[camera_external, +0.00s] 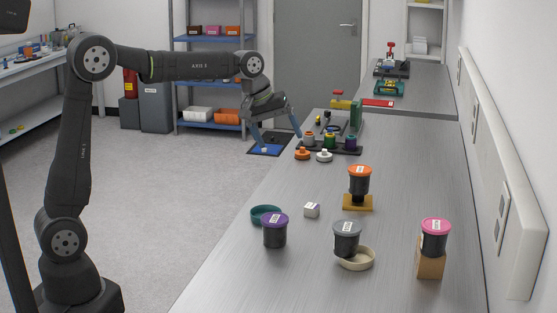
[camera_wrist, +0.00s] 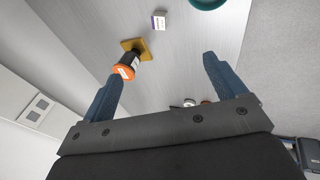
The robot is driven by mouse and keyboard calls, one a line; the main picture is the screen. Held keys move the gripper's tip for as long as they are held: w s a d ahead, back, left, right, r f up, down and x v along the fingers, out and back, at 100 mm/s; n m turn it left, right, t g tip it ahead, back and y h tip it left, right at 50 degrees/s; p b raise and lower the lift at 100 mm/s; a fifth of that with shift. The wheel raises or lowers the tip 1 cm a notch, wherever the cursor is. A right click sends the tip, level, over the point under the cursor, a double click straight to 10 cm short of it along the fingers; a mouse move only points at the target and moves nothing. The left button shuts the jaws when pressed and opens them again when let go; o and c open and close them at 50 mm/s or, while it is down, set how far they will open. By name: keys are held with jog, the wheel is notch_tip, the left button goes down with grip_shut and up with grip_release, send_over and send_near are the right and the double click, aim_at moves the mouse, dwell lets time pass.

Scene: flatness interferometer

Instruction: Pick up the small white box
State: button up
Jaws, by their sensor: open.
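The small white box (camera_external: 311,210) stands on the grey bench between a teal dish and a jar stand. In the wrist view the white box (camera_wrist: 159,21) shows near the top edge, with a purplish mark on its side. My gripper (camera_external: 281,141) is open and empty, with blue fingers pointing down near the bench's left edge, farther back than the box and apart from it. In the wrist view the gripper (camera_wrist: 161,68) has its fingers wide apart, and the box lies beyond them. Nothing hides the box.
A teal dish (camera_external: 264,213) and a purple-lidded jar (camera_external: 275,232) stand close to the box. A grey-lidded jar (camera_external: 346,240), an orange-lidded jar (camera_external: 359,182) on a yellow stand and a pink-lidded jar (camera_external: 434,239) on a wooden block stand nearby. A dark rack (camera_external: 347,150) is farther back.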

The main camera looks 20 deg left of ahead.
jog(key=c, duration=0.5)
jog(key=shift+c, duration=0.2)
jog(key=n+g, duration=0.3)
jog(key=n, duration=1.2)
send_near(311, 206)
jog(key=shift+y, duration=0.5)
jog(key=f, duration=0.1)
jog(key=d+f, duration=0.2)
jog(key=shift+w+f, duration=0.25)
jog(key=shift+w, duration=0.1)
jog(key=shift+s+x, duration=0.15)
jog(key=shift+x, duration=1.15)
jog(key=shift+s+x, duration=0.1)
jog(key=shift+x, duration=1.25)
